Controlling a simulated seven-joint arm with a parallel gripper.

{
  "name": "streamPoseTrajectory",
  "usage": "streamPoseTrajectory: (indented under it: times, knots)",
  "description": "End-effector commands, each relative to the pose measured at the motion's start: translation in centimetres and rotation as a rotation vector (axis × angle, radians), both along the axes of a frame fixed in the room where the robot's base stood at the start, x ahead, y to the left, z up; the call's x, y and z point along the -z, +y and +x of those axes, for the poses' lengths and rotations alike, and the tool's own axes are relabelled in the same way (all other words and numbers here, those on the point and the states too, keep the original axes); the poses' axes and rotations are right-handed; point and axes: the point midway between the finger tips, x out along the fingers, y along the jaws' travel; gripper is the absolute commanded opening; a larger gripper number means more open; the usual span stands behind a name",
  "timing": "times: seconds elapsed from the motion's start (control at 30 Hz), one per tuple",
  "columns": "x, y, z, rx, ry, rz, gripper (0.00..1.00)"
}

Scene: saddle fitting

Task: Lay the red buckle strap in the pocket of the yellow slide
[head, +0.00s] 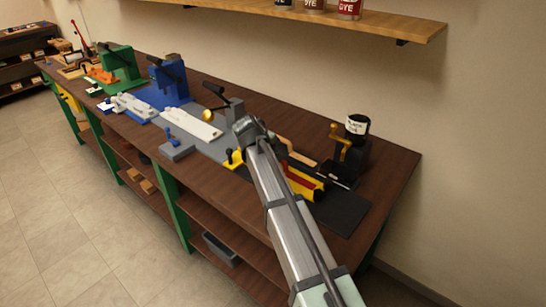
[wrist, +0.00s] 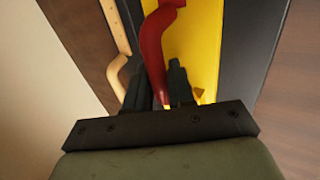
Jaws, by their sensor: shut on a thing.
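The red buckle strap (wrist: 151,45) shows in the wrist view as a dark red, bent piece. Its lower part runs down between the dark fingers of my gripper (wrist: 159,72), which is shut on it. The yellow slide (wrist: 206,40) lies behind and to the right of the strap in that view. I cannot tell whether the strap touches it, and the pocket is not clearly visible. In the head view, the slide (head: 306,193) shows beside my arm, with red (head: 299,174) along it. My arm hides the gripper there.
A tan curved strip (wrist: 117,40) lies left of the slide in the wrist view. In the head view, a black stand with a yellow lever (head: 352,158) stands to the right. A white-topped fixture (head: 192,122) and a blue press (head: 170,85) stand to the left.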

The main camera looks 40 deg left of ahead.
Motion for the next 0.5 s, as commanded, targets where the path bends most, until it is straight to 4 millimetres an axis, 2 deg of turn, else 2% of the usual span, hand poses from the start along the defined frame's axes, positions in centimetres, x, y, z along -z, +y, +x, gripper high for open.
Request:
streamPoseTrajectory:
  times: [0.13,0.17,0.4,0.5]
  knots:
    - [0.30,-0.01,0.00,0.001,0.000,-0.001,0.00]
    - [0.30,-0.01,0.00,0.000,0.000,0.000,0.25]
    - [0.27,0.00,0.00,0.000,0.000,0.000,0.48]
    - [0.27,0.00,0.00,0.000,0.000,0.000,0.48]
